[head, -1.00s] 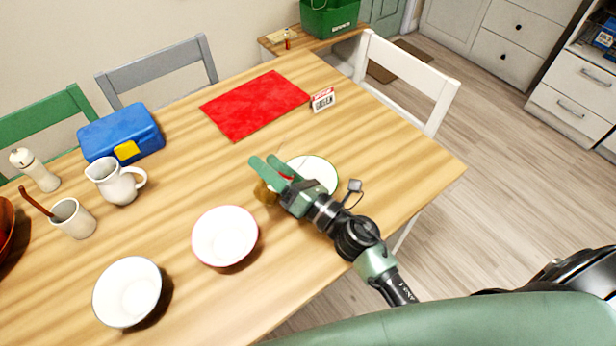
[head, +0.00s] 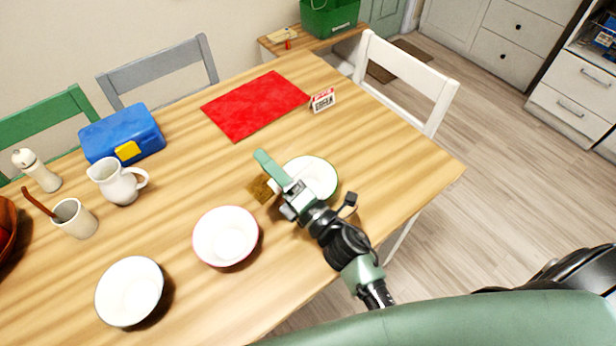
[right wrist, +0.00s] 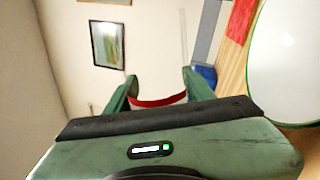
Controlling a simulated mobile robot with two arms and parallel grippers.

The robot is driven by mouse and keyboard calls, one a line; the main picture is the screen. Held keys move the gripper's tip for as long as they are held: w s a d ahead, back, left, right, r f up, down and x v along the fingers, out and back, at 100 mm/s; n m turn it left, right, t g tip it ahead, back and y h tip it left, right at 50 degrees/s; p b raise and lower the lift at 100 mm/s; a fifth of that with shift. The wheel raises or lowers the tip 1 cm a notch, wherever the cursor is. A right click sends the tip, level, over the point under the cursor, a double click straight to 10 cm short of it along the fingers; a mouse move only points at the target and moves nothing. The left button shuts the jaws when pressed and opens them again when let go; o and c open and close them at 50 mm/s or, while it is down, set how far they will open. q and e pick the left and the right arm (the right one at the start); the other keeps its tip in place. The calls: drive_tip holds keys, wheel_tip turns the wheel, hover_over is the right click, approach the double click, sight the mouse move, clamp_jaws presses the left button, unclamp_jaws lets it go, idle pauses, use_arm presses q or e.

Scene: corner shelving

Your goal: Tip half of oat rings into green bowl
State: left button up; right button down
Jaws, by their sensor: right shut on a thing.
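The bowl with a green rim (head: 316,174) stands on the table, white inside, partly covered by my right gripper. My right gripper (head: 268,166) is rolled on its side at the bowl's left edge, with one finger showing from above. In the right wrist view its fingers are shut on a container with a red band (right wrist: 158,101), mostly hidden in the head view. A brown patch that looks like oat rings (head: 260,188) shows beside the fingers; I cannot tell whether it is in the container or on the table. The bowl's rim also fills the right of the wrist view (right wrist: 290,62). My left gripper is out of view.
A pink-rimmed bowl (head: 226,237) and another white bowl (head: 130,291) stand nearer. A jug (head: 118,181), a cup with a stick (head: 75,219) and a blue box (head: 121,134) are at left. A red mat (head: 255,103) and a small sign (head: 322,100) lie farther back.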

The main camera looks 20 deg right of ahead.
drive_tip(key=shift+d+m, duration=0.1)
drive_tip(key=shift+m, duration=0.6)
drive_tip(key=shift+w+d+r+m+h+p, duration=0.15)
drive_tip(key=shift+r+m+h+p, duration=0.15)
drive_tip(key=shift+r+m+p, duration=0.45)
drive_tip(key=shift+f+m+t, duration=0.3)
drive_tip(key=shift+m, duration=0.05)
drive_tip(key=shift+d+r, duration=0.1)
drive_tip(key=shift+w+d+f+m+h, duration=0.15)
drive_tip(key=shift+d+m+h, duration=0.1)
drive_tip(key=shift+m, duration=0.5)
drive_tip(key=shift+d+f+m+h, duration=0.15)
drive_tip(key=shift+m+h, duration=0.15)
drive_tip(key=shift+m, duration=0.5)
drive_tip(key=shift+w+d+f+m+h, duration=0.15)
drive_tip(key=shift+d+m+h, duration=0.1)
drive_tip(key=shift+m, duration=0.5)
idle(1.7)
drive_tip(key=shift+w+d+r+m+p, duration=0.1)
drive_tip(key=shift+d+r+m+p, duration=0.25)
drive_tip(key=shift+m+p, duration=0.6)
idle(1.2)
